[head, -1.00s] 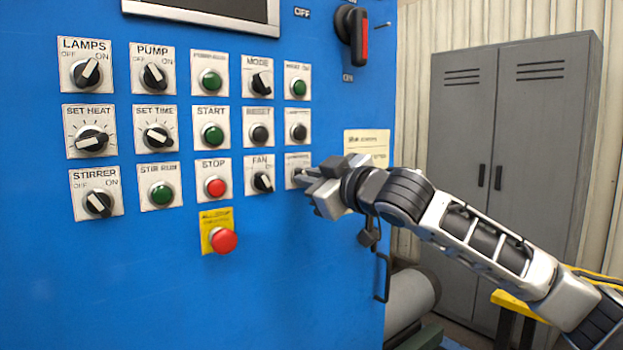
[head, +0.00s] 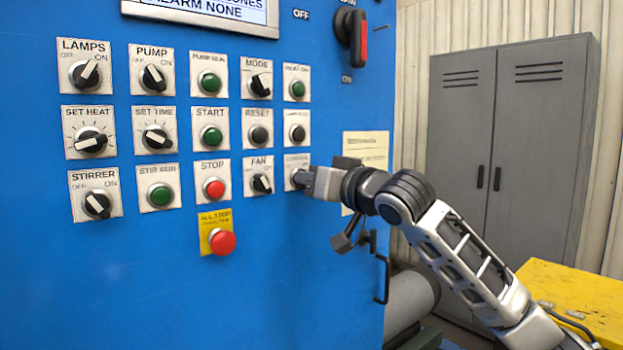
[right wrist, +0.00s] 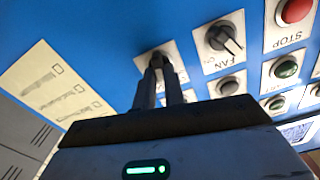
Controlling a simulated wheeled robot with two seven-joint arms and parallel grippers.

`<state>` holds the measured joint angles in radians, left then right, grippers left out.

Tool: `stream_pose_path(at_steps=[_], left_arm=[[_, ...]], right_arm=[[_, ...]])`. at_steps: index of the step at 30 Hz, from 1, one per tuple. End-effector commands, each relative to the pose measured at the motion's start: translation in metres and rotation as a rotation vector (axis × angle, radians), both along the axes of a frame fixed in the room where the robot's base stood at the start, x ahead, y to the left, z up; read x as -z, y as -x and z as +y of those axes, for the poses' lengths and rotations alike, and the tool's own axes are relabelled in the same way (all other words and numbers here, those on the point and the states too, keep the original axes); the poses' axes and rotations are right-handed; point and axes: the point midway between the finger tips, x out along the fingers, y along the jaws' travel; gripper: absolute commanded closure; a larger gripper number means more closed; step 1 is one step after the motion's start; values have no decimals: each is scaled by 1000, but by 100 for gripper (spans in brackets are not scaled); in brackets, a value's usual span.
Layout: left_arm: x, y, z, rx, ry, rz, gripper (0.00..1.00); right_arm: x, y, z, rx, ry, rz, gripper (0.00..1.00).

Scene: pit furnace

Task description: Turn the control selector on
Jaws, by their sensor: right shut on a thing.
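The control selector's white plate (head: 291,160) is at the right end of the lowest full row on the blue panel, right of the FAN selector (head: 262,183). My right gripper (head: 301,178) is shut on the selector's knob, and its fingers hide most of it in the head view. In the right wrist view the two fingers (right wrist: 160,75) meet at the knob in front of its plate (right wrist: 177,66). The knob's exact angle is hidden. The display (head: 215,8) at the top is lit with text ending in "ALARM NONE". My left gripper is not in view.
The red all-stop button (head: 222,241) sits below left of the gripper. A main switch with a red handle (head: 363,40) is at the panel's upper right. A paper checklist (head: 366,150) is beside my wrist. A grey locker (head: 510,150) stands behind at right.

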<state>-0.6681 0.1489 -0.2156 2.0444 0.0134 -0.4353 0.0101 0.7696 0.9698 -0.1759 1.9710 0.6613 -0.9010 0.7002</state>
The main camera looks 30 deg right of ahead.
Motion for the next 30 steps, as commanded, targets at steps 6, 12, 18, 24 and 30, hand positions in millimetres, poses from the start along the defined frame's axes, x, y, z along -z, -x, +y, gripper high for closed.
stream_pose_path(at_steps=[6, 12, 18, 24, 30], left_arm=[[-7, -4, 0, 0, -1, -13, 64], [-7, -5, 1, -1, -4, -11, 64], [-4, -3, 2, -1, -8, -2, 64], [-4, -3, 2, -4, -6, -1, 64], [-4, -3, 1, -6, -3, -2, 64]], right_arm=[[0, 0, 0, 0, -161, 14, 100], [0, 0, -1, 1, -259, 21, 100], [0, 0, -1, 0, -309, 24, 100], [0, 0, -2, 1, -325, 25, 100], [0, 0, -1, 1, -326, 25, 100]])
